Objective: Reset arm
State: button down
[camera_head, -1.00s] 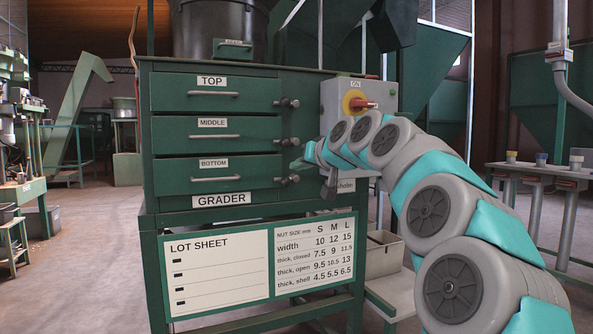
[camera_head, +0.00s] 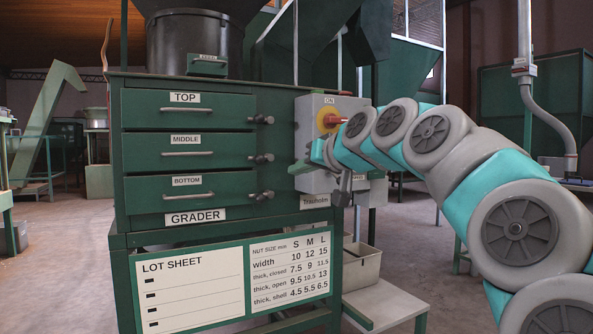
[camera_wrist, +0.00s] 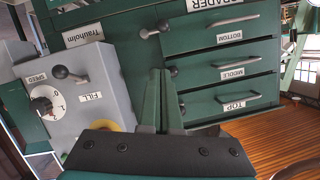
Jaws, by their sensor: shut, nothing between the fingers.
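My gripper (camera_head: 303,168) is in front of the lower part of the grey control box, just right of the drawer knobs, at the end of my outstretched arm. In the wrist view its two green fingers (camera_wrist: 163,98) lie close together, shut with nothing between them. The green grader cabinet (camera_head: 270,84) has three drawers labelled TOP, MIDDLE and BOTTOM, all looking closed. The wrist view shows them upside down. I cannot tell whether the fingers touch the box.
The control box (camera_head: 312,110) has a red and yellow switch; the wrist view shows its SPEED dial (camera_wrist: 45,103). A lot sheet (camera_head: 190,290) hangs below the drawers. A bin (camera_head: 362,268) stands below right. Open floor lies left (camera_head: 60,240).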

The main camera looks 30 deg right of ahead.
jog(key=s+a+f+n+g+y+p, duration=0.1)
jog(key=s+a+f+g+p, duration=0.3)
jog(key=a+f, duration=0.45)
jog(key=s+a+f+n+g+p, duration=0.1)
jog(key=s+a+f+n+g, duration=0.1)
jog(key=s+a+f+g, duration=0.5)
jog(key=s+f+g+h+p, duration=0.1)
jog(key=s+f+g+p, duration=0.1)
jog(key=s+f, duration=0.8)
jog(key=s+f+g+h+p, duration=0.1)
jog(key=s+f+g+p, duration=0.2)
jog(key=s+f, duration=0.8)
jog(key=s+a, duration=0.1)
jog(key=s, duration=0.5)
jog(key=shift+s+m+h, duration=0.2)
jog(key=shift+m+h, duration=0.2)
